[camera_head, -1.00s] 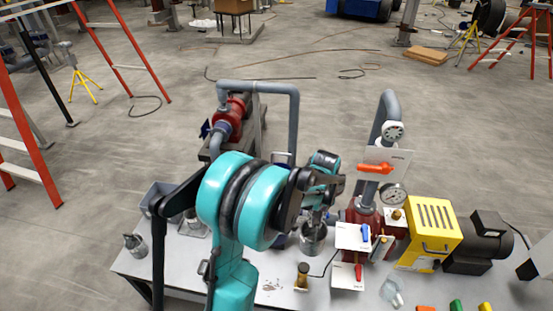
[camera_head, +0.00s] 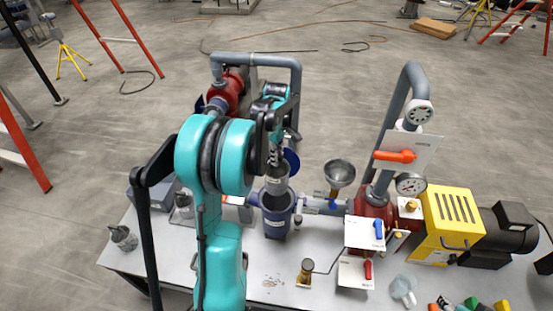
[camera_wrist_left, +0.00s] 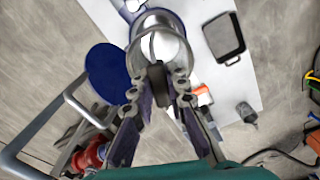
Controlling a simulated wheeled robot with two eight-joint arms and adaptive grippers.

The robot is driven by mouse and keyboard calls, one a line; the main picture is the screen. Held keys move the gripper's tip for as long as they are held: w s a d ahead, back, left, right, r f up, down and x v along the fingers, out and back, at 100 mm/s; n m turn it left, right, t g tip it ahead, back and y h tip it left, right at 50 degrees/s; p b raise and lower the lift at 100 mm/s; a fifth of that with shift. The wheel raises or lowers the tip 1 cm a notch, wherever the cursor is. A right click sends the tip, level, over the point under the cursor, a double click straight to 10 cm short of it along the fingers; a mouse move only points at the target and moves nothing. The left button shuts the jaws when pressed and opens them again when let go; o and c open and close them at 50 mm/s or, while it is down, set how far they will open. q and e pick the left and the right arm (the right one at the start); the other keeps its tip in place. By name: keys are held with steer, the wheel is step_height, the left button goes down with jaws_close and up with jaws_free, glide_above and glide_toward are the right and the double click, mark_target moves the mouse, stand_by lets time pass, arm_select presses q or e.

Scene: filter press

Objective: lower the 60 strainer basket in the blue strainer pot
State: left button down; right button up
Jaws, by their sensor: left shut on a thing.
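The metal strainer basket (camera_head: 277,179) hangs upright from my left gripper (camera_head: 274,155), which is shut on its handle. In the head view it appears just above the open blue strainer pot (camera_head: 277,222), overlapping the far side of its mouth; the exact gap is unclear. In the left wrist view the basket (camera_wrist_left: 158,22) is beyond the fingertips of my left gripper (camera_wrist_left: 160,82), and the pot is mostly hidden behind it. The round blue lid (camera_head: 291,161) stands open behind the basket; it also shows in the left wrist view (camera_wrist_left: 107,72). I cannot read any basket number. My right gripper is out of view.
A grey pipe (camera_head: 296,95) rises behind my gripper.

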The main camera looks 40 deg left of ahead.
arm_select(q)
steer(key=shift+w+a+f+b, duration=0.15)
steer(key=shift+f+b, duration=0.15)
steer(key=shift+f, duration=0.4)
steer(key=f+b, duration=0.2)
steer(key=f, duration=0.1)
steer(key=f+b, duration=0.2)
steer(key=f, duration=0.1)
steer(key=shift+w+a+f, duration=0.15)
steer(key=shift+w+f, duration=0.05)
steer(key=shift+f, duration=0.1)
step_height(320, 180, down, 19)
steer(key=b, duration=1.3)
steer(key=shift+b, duration=0.35)
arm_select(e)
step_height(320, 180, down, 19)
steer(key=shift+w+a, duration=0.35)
arm_select(q)
steer(key=c, duration=1.4)
jaws_free()
steer(key=shift+c, duration=0.2)
